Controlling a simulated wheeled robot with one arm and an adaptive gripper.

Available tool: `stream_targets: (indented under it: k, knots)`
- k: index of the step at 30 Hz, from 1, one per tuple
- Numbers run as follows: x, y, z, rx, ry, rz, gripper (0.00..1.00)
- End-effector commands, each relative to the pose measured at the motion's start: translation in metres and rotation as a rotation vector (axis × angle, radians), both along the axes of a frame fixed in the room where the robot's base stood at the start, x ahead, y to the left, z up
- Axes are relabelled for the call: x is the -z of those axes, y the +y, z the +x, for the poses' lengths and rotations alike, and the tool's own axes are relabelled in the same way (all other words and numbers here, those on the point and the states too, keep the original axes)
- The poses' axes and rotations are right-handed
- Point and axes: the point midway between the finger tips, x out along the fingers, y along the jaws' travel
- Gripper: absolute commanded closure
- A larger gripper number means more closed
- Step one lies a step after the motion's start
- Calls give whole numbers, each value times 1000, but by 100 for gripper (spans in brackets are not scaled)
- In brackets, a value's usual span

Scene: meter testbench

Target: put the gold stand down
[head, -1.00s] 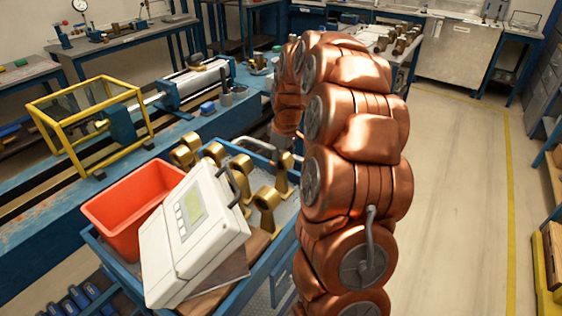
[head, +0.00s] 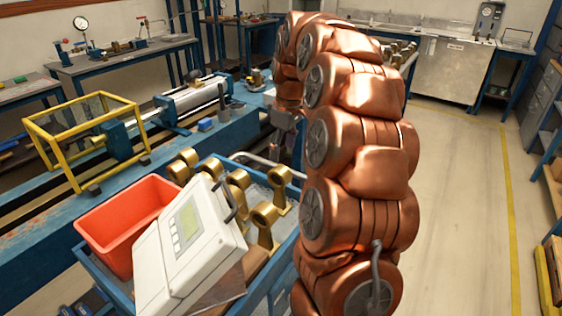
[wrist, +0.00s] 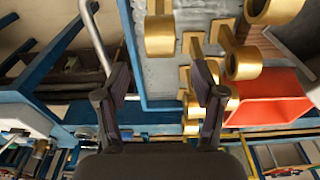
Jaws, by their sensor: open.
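Several gold stands, each with a ring-shaped head, stand in the blue-rimmed cart tray (head: 290,228). One gold stand (head: 280,188) is at the tray's right side, nearest my arm. Another gold stand (head: 264,222) is in front of it, and more are behind the white meter. In the wrist view, gold stands (wrist: 160,34) show in the upper middle and right. My gripper (wrist: 161,72) is open, with its two dark fingers apart and nothing held between them. It is above the tray's edge. In the head view its fingers are mostly hidden or too small to make out.
A red bin (head: 125,215) and a white meter (head: 188,245) with a display fill the cart's left and front. A blue bench with a yellow frame (head: 85,140) runs behind. A pale floor (head: 460,200) lies open at right.

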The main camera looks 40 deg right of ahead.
Motion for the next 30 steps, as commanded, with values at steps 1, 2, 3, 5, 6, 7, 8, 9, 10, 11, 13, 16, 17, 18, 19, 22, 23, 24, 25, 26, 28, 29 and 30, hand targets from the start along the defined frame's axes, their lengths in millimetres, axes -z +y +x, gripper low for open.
stream_targets:
  k: [1, 2, 3, 5, 6, 7, 8, 9, 10, 11, 13, 16, 17, 18, 19, 22, 23, 24, 25, 26, 28, 29, 30]
  knots:
    - [-4, 0, 0, -1, -3, -1, 32]
    - [-6, 0, 0, -1, -3, -1, 32]
    - [-9, 0, 0, -1, -2, 0, 32]
    - [-13, 0, -1, -1, -1, -1, 32]
    - [-15, 0, -2, -1, -1, 0, 32]
    - [-16, 0, -2, -1, 0, 0, 32]
    - [-17, 0, -2, -1, 0, 0, 32]
    - [-18, 0, -2, -1, 0, 1, 32]
    - [-18, 0, -2, -1, 0, 1, 32]
    - [-19, 0, -2, -1, 0, 1, 32]
    - [-19, 0, -2, -1, 0, 1, 32]
    - [-19, 0, -2, -1, 0, 1, 32]
    - [-19, 0, -2, -1, 0, 1, 32]
    - [-19, 0, -2, 0, 0, 1, 32]
    - [-19, 0, -2, 0, 0, 1, 32]
    - [-19, 0, -2, 0, 0, 1, 32]
    - [-19, 0, -2, 0, 0, 1, 32]
    - [-19, 0, -2, 0, 0, 1, 32]
    - [-19, 0, -2, 0, 0, 1, 32]
    - [-19, 0, -2, 0, 0, 1, 32]
    - [-19, 0, -2, 0, 0, 1, 32]
    - [-19, 0, -2, 0, 0, 1, 32]
    - [-19, 0, -2, 0, 0, 1, 32]
